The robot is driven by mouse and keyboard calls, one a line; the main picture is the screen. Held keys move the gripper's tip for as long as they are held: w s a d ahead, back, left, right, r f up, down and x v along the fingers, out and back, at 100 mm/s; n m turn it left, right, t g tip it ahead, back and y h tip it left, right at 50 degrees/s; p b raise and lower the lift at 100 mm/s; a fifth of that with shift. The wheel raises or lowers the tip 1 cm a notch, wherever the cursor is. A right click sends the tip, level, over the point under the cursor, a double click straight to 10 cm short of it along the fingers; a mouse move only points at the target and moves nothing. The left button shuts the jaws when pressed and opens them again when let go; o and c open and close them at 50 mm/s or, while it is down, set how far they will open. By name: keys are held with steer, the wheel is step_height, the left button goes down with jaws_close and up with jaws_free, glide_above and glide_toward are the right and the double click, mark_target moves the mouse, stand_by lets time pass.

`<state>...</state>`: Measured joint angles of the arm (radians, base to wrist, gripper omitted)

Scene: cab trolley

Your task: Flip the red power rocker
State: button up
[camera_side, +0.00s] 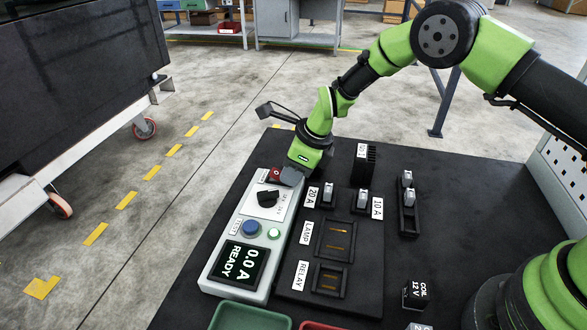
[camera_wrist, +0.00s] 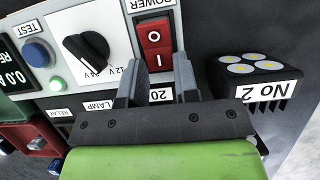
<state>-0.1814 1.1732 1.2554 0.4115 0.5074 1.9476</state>
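The red power rocker (camera_wrist: 154,43) is set in the light grey test panel, near the printed word POWER. It bears the marks O and I; I cannot tell which half is pressed in. In the side view only part of the rocker (camera_side: 275,174) shows at the panel's far end, beside my gripper (camera_side: 292,177). In the wrist view my gripper (camera_wrist: 161,72) is open, with a gap between its two grey fingers. The fingertips are close to the rocker's I end, one toward each side. Nothing is held. Contact with the rocker cannot be made out.
The panel (camera_side: 216,287) also carries a black knob (camera_side: 267,198), a blue TEST button (camera_side: 251,228), a green light (camera_side: 274,234) and a display (camera_side: 240,265) reading 0.0 A READY. Fuse holders and LAMP and RELAY sockets stand alongside. A black finned block (camera_wrist: 255,82) labelled No 2 is right of the fingers.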

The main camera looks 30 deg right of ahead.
steer(key=shift+a+g, duration=0.2)
steer(key=shift+g, duration=0.1)
steer(key=shift+w+a+r+g+h, duration=0.1)
steer(key=shift+w+r+g+h, duration=0.05)
steer(key=shift+g+h, duration=0.45)
steer(key=shift+w+a+r+g+h, duration=0.15)
steer(key=shift+g+h, duration=0.25)
steer(key=shift+h, duration=0.3)
steer(key=shift+d, duration=0.1)
steer(key=o, duration=0.9)
steer(key=r, duration=1)
steer(key=shift+s+d, duration=0.25)
